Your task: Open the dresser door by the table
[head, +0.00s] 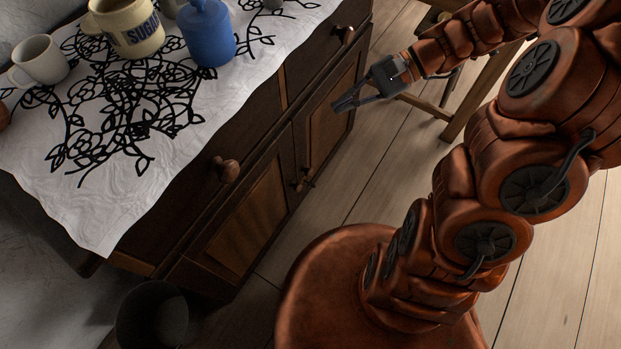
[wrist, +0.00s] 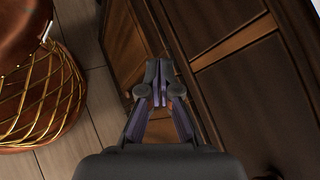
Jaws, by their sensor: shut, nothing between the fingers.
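The dark wooden dresser (head: 192,222) has two panelled doors side by side below its drawers. The far door (head: 326,115), on the side of the wooden table (head: 464,112), looks closed. Small knobs (head: 304,182) sit close together where the two doors meet. My gripper (head: 338,106) is shut and empty, in front of the far door's upper part in the head view; I cannot tell whether it touches. In the wrist view my gripper (wrist: 159,82) points at the dresser front, with a door panel (wrist: 128,42) beyond its fingertips. The knobs are not clear there.
A patterned white cloth (head: 120,205) covers the dresser top, with a white mug (head: 40,60), a sugar pot (head: 130,30) and a blue pot (head: 208,35). A dark bucket (head: 152,318) stands at the near end. A corded drum (wrist: 35,95) stands left in the wrist view.

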